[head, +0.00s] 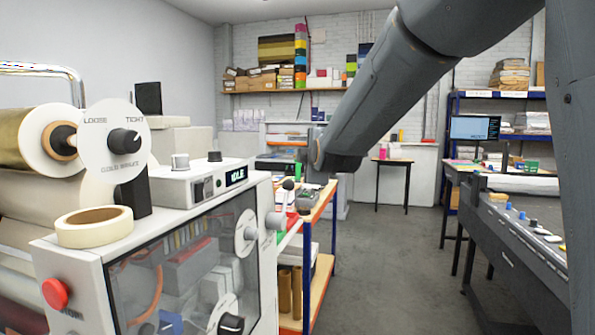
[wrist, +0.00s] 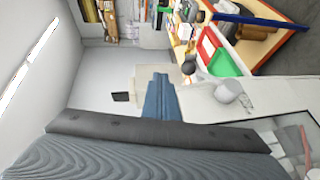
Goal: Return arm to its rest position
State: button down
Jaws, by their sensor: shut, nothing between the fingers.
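My arm (head: 390,90) crosses the head view from the upper right and slopes down to the left, ending in a dark joint left of the middle. My gripper does not show in the head view. In the wrist view my gripper (wrist: 160,80) shows as blue-grey fingers reaching up from a dark bar and a ridged grey surface of my own wrist. The fingers are shut together with nothing between them, apart from the things around. The wrist view is turned sideways.
A white machine (head: 80,255) with a tape roll (head: 94,226), red button (head: 55,293) and knobs stands at the left. A wooden-shelved cart (head: 322,275) is behind it. A dark bench (head: 510,260) stands at the right. Grey floor (head: 395,265) between them is clear.

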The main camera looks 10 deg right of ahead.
jog(key=s+d+f+m+g, duration=0.1)
jog(key=s+f+m+g, duration=0.25)
jog(key=s+f, duration=0.45)
jog(key=s+d+f+m+g, duration=0.2)
jog(key=s+f+m+g, duration=0.15)
jog(key=f, duration=0.85)
jog(key=s+d+f+m+g, duration=0.1)
jog(key=s+f+m+g, duration=0.1)
jog(key=s+f, duration=0.3)
jog(key=s+f+m+g, duration=0.3)
jog(key=s+f+m, duration=0.2)
jog(key=s, duration=0.7)
jog(key=s+d+f+m+g+h, duration=0.1)
jog(key=s+f+m+g, duration=0.1)
jog(key=s+f, duration=0.3)
jog(key=s+m, duration=0.1)
jog(key=s, duration=0.2)
jog(key=shift+s+d+g, duration=0.2)
jog(key=shift+d+g, duration=0.1)
jog(key=shift+d, duration=0.05)
jog(key=shift+a, duration=0.1)
